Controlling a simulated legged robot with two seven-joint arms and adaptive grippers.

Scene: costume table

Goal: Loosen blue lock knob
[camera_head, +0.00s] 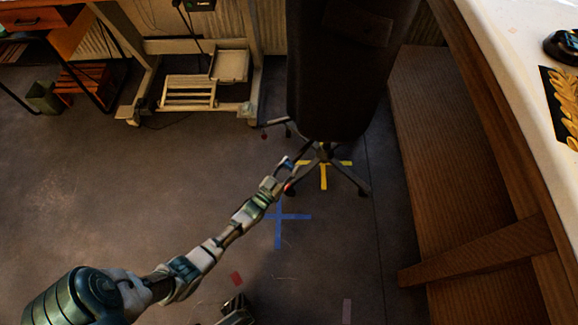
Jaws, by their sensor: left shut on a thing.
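A dark, tall dress form (340,70) stands on a low base with several spread legs (348,178). My left arm reaches in from the lower left. My left gripper (286,170) is at the near left side of the base, just below the dark body. It is shut on a small blue piece (287,162), apparently the blue lock knob, which is mostly hidden between the fingers. A red piece (290,188) shows just below the gripper, at a leg end.
A wooden bench (440,150) and a white tabletop (525,60) run along the right. A pale metal frame (255,60) stands at the back left. Blue tape (279,230) and yellow tape (323,178) mark the floor.

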